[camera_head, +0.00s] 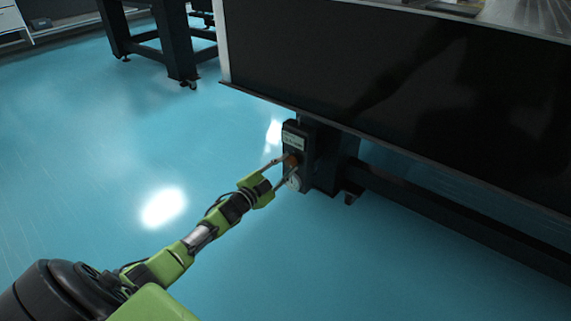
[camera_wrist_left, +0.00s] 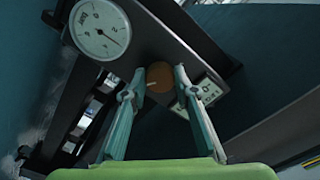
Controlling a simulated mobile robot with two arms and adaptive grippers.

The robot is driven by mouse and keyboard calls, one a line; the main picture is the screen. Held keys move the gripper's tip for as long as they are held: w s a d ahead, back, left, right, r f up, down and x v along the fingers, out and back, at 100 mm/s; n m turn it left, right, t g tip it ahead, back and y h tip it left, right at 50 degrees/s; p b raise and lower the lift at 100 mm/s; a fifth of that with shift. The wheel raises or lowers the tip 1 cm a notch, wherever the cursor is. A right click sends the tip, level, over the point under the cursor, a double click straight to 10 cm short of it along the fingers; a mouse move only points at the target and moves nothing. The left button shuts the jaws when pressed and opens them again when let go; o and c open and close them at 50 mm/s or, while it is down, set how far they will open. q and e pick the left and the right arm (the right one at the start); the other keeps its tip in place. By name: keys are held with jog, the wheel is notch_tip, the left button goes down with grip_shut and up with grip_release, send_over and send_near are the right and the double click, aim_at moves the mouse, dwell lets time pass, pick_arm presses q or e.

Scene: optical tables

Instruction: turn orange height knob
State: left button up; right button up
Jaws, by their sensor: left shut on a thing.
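The orange height knob (camera_head: 291,160) sits on the front of a dark control box (camera_head: 296,139) on the table's leg. In the left wrist view the knob (camera_wrist_left: 160,76) is round and orange-brown, with a pale mark at its left side. My left gripper (camera_head: 286,161) reaches it from the lower left in the head view. In the left wrist view my left gripper's fingertips (camera_wrist_left: 159,78) stand on both sides of the knob, shut on it. The fingers hide part of the knob's edges. My right gripper is not in view.
A white round gauge (camera_wrist_left: 100,29) is beside the knob, and a pale label panel (camera_wrist_left: 200,97) is on its other side. The dark optical table (camera_head: 400,75) overhangs the box. Another table's frame (camera_head: 175,45) stands at the back left. The blue floor (camera_head: 90,130) is clear.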

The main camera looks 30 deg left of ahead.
pick_arm(q)
jog(key=m, duration=0.2)
jog(key=shift+m, duration=2.3)
jog(key=o, duration=1.1)
jog(key=s, duration=0.8)
jog(key=s+a, duration=0.1)
jog(key=s, duration=0.3)
jog(key=shift+d+r, duration=0.1)
jog(key=shift+d, duration=0.05)
